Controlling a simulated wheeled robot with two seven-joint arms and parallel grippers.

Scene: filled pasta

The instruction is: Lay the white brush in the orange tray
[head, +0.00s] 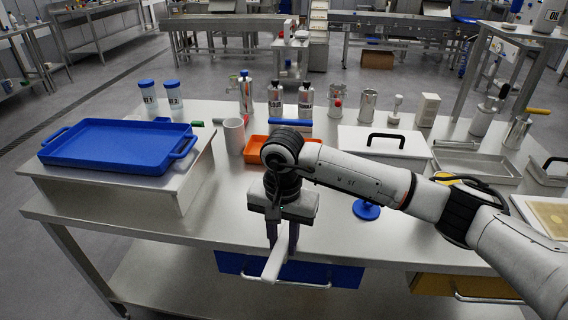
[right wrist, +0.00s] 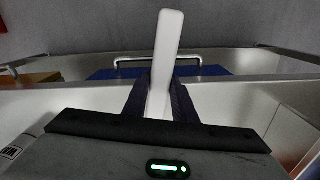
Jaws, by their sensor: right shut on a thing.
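My right gripper (head: 283,232) points down at the front edge of the table and is shut on the white brush (head: 273,266). A pale bar of the brush slants down toward the front below the fingers; I cannot make out its bristles. In the right wrist view the brush (right wrist: 166,50) stands up between the two dark fingers (right wrist: 159,100). The orange tray (head: 254,150) lies on the table behind the gripper, partly hidden by my right arm. My left gripper is not in view.
A blue tray (head: 112,142) rests on a raised metal stand at the left. A white mug (head: 234,136) stands beside the orange tray. A white lidded box (head: 360,145) and a blue round object (head: 366,210) are at the right. Bottles line the back.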

